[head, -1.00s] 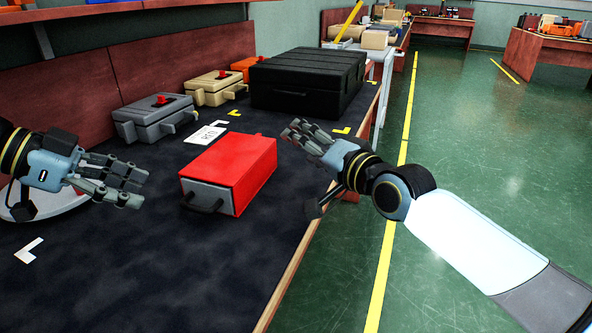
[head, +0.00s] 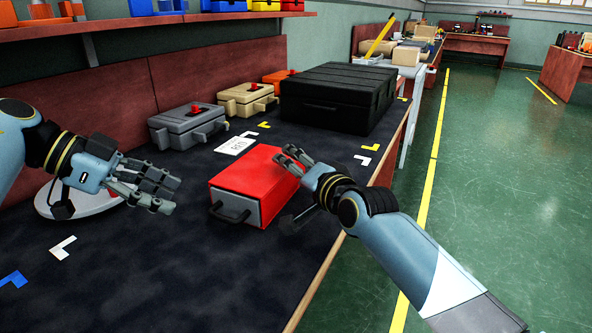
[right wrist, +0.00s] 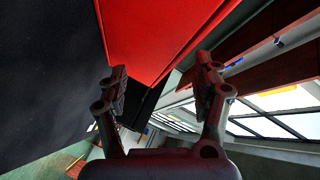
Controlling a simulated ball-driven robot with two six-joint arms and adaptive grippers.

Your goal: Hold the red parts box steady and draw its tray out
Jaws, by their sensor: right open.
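The red parts box (head: 258,178) lies on the dark mat of the bench. The grey front of its tray (head: 237,206), with a dark handle (head: 228,214), faces the near left and looks shut. My left gripper (head: 168,194) is open and empty, to the left of the box and apart from the handle. My right gripper (head: 288,156) is open at the right side of the box, near its far right corner. In the right wrist view the red box (right wrist: 150,35) spans the space ahead of the open right fingers (right wrist: 162,78); I cannot tell whether they touch it.
A black case (head: 335,100) stands behind the box. A grey box (head: 187,128) and a tan box (head: 246,100) stand along the back panel. A white label card (head: 235,146) lies behind the red box.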

